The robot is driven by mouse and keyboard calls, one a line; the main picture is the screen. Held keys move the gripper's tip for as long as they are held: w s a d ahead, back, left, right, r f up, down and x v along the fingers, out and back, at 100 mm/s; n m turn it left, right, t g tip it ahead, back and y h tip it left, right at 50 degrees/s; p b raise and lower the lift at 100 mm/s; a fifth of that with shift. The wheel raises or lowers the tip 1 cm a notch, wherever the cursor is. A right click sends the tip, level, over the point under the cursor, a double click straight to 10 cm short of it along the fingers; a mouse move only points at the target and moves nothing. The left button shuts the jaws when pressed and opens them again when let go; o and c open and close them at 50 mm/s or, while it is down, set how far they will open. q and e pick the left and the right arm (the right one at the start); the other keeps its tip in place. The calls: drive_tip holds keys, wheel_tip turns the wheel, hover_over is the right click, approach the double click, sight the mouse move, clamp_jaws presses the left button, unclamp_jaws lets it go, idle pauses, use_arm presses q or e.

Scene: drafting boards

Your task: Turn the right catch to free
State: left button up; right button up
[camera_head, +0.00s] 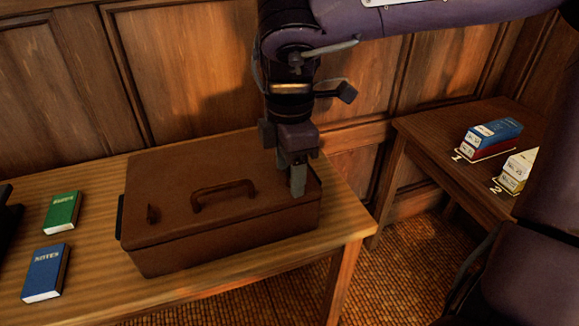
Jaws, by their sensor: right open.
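A brown box (222,232) stands shut on the wooden table, with an arched handle (223,194) on its lid. My left gripper cannot be made out.
A green book (62,212) and a blue book (46,272) lie left of the box. A dark object (8,225) is cut off at the left edge. A side table (440,150) at right bears more books on marked spots. The panelled wall (190,70) stands close behind.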

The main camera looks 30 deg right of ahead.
sight(289, 175)
wheel_tip(289, 175, up, 7)
drive_tip(key=shift+f+p, duration=0.15)
drive_tip(key=shift+p, duration=0.55)
use_arm(q)
drive_tip(key=shift+w+a+f, duration=0.1)
drive_tip(key=shift+w+f, duration=0.05)
drive_tip(key=shift+f, duration=0.8)
drive_tip(key=shift+w+a+f, duration=0.1)
drive_tip(key=shift+w+f, duration=0.05)
drive_tip(key=shift+f, duration=0.8)
drive_tip(key=shift+w+f, duration=0.15)
drive_tip(key=shift+f, duration=0.8)
use_arm(e)
drive_tip(key=shift+r, duration=0.5)
